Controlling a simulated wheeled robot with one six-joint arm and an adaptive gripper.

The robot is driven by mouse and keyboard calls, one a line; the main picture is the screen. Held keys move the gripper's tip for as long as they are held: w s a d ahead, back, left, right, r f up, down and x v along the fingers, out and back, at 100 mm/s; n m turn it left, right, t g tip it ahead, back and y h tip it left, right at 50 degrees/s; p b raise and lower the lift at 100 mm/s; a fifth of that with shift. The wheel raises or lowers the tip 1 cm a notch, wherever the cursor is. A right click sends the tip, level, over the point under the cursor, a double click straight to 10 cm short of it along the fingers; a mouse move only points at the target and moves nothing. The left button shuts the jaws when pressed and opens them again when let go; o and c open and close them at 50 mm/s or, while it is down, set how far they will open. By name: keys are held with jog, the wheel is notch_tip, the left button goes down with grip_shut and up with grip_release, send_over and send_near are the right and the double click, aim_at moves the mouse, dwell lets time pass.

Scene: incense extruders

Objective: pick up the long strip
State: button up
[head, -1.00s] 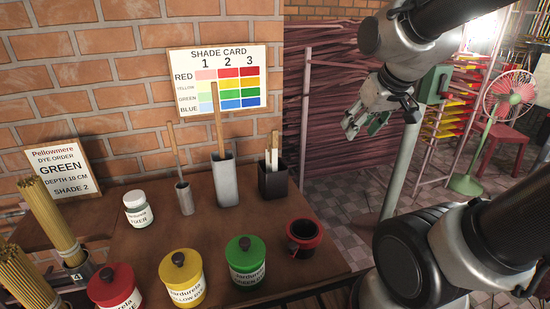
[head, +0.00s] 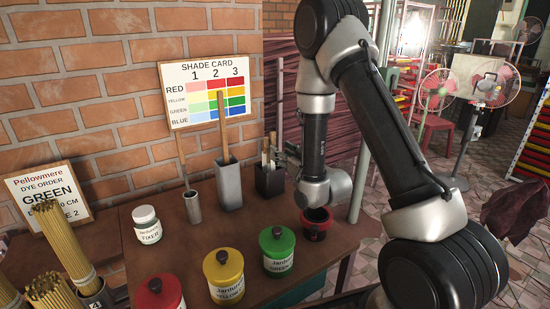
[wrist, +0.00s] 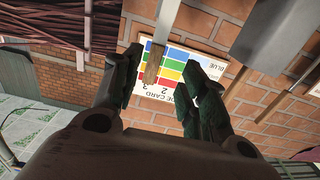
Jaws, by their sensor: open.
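Several pale strips (head: 267,152) stand upright in a black square holder (head: 269,181) on the table in the head view; one rises higher than the others. My gripper (head: 288,155) is just right of the strip tops, near the holder's upper right, partly hidden by my arm. In the wrist view my gripper (wrist: 160,88) shows two dark fingers spread apart. I cannot make out the strips there.
The tall grey cup (head: 228,183) with the wooden stick and a small metal cup (head: 193,207) stand left of the holder. A dark red-rimmed pot (head: 316,222), a green jar (head: 278,250) and a yellow jar (head: 224,275) stand in front. The shade card (head: 207,90) is on the brick wall behind.

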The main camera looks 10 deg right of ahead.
aim_at(274, 144)
jog(key=x, duration=0.7)
jog(key=shift+w+d+r, duration=0.1)
jog(key=shift+w+d, duration=0.15)
jog(key=shift+w, duration=0.15)
jog(key=c, duration=0.8)
